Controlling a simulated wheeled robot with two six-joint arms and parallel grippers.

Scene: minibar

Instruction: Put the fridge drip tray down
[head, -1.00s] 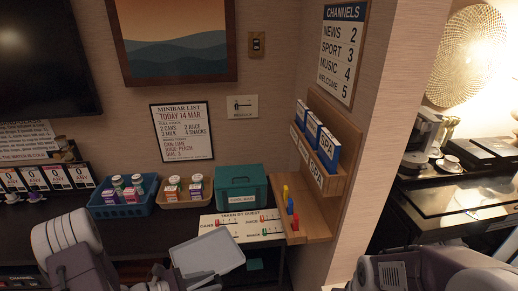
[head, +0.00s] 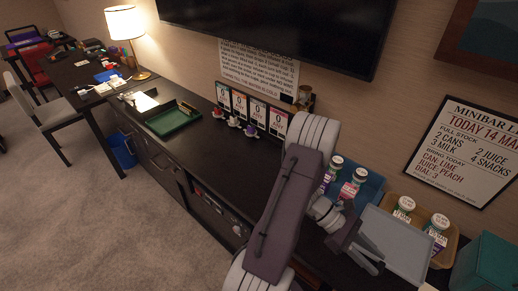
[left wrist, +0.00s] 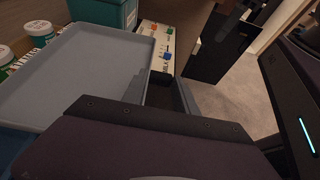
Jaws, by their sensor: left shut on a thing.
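The drip tray (head: 398,240) is a shallow light-grey rectangular tray with a low rim. My left gripper (head: 368,258) is shut on its edge and holds it in front of the baskets, seemingly above the counter. The tray also fills the left of the left wrist view (left wrist: 75,80), with the gripper fingers (left wrist: 165,95) at its right side. The gap between the tray and the counter cannot be judged. My right gripper is not in view.
The dark counter (head: 205,105) runs to the left, with a green tray (head: 175,118) on it and bare room beside that. Small cups (head: 234,122) stand before the price cards. A blue basket (head: 372,187), a tan basket (head: 452,245) and a teal box (head: 485,265) are close to the held tray.

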